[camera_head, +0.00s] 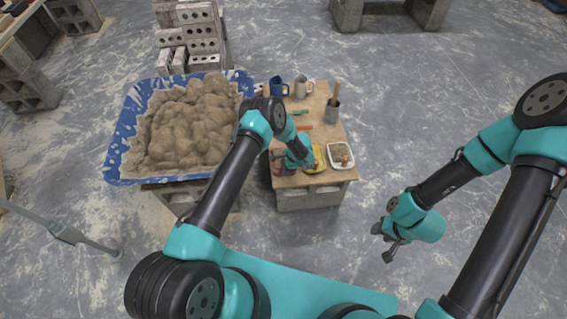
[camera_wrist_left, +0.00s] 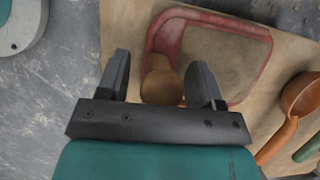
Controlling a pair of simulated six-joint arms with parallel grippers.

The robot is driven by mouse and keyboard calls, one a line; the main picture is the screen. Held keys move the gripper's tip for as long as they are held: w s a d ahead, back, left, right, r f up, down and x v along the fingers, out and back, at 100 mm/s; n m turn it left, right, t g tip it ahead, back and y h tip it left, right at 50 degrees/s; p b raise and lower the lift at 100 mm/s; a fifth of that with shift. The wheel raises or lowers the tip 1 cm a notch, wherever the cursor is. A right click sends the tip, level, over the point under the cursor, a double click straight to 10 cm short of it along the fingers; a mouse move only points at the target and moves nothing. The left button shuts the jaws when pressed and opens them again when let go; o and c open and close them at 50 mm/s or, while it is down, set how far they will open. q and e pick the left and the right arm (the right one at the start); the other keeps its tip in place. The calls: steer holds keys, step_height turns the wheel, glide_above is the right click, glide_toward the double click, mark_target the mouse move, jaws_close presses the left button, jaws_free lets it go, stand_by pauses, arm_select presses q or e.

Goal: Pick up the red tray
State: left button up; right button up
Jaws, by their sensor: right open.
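The red tray (camera_wrist_left: 262,33) lies on the wooden board in the left wrist view, its raised red rim around a brownish inside. My left gripper (camera_wrist_left: 158,75) is above its near part with the fingers apart. A round wooden handle end (camera_wrist_left: 160,85) stands between the fingers, with a visible gap on the left side; contact on the right is unclear. In the head view the red tray (camera_head: 277,160) is largely hidden by my left arm. My right gripper (camera_head: 384,243) is open and empty over the floor, right of the board.
An orange ladle (camera_wrist_left: 290,120) lies right of the tray. A blue tub (camera_head: 127,125) of mortar stands to the left.

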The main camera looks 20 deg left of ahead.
arm_select(q)
jaws_close()
stand_by(0.3)
steer(key=shift+r, duration=0.1)
steer(key=shift+r, duration=0.85)
steer(key=shift+s+d+r, duration=0.1)
steer(key=shift+s+r, duration=0.15)
steer(key=shift+r, duration=0.65)
steer(key=s+d+r, duration=0.1)
steer(key=s+d, duration=0.3)
steer(key=s, duration=1.1)
steer(key=shift+r, duration=0.15)
steer(key=shift+d, duration=0.1)
